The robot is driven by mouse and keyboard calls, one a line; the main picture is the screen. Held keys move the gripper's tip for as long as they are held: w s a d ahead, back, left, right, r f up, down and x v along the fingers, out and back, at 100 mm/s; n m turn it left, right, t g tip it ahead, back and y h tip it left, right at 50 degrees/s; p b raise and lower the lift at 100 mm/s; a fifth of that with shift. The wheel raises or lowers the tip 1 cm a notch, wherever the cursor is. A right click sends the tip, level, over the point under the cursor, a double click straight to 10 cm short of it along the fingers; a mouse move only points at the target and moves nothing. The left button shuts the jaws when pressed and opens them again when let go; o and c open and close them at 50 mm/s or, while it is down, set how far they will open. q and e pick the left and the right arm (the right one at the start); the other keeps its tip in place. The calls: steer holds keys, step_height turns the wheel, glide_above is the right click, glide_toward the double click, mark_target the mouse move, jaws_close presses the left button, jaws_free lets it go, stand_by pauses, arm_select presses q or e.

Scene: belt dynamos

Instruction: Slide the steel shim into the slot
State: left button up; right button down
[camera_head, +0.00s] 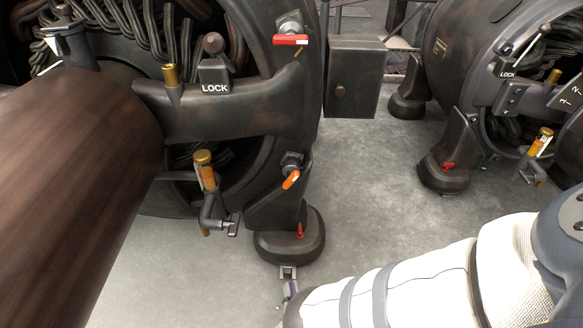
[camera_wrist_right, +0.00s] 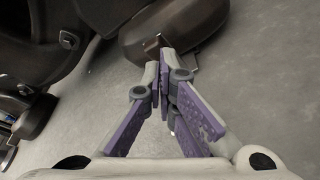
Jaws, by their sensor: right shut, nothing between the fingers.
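A small grey metal piece, which looks like the steel shim (camera_head: 288,271), sticks out at the front bottom edge of the dark machine foot (camera_head: 290,246). The shim also shows in the right wrist view (camera_wrist_right: 154,43), at the rim of the foot (camera_wrist_right: 180,25). Its far end and the slot itself are hidden by the foot. My right gripper (camera_head: 290,287) is low by the floor, just in front of the shim. In the right wrist view its fingers (camera_wrist_right: 160,68) are together and empty, tips close to the shim; contact is unclear. My left gripper is not seen.
A large brown cylinder (camera_head: 75,190) fills the left. A dark dynamo with an oiler (camera_head: 205,170) and orange-handled valve (camera_head: 291,180) stands above the foot. A grey box (camera_head: 353,80) juts right. A second dynamo (camera_head: 480,90) stands right; grey floor (camera_head: 370,180) between is clear.

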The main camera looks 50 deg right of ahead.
mark_target(288, 276)
steer(key=shift+x, duration=0.95)
steer(key=shift+w+d, duration=0.5)
steer(key=shift+d, duration=0.05)
steer(key=shift+s+a, duration=1.3)
steer(key=shift+a, duration=0.15)
steer(key=v, duration=1.1)
steer(key=shift+d+r, duration=0.1)
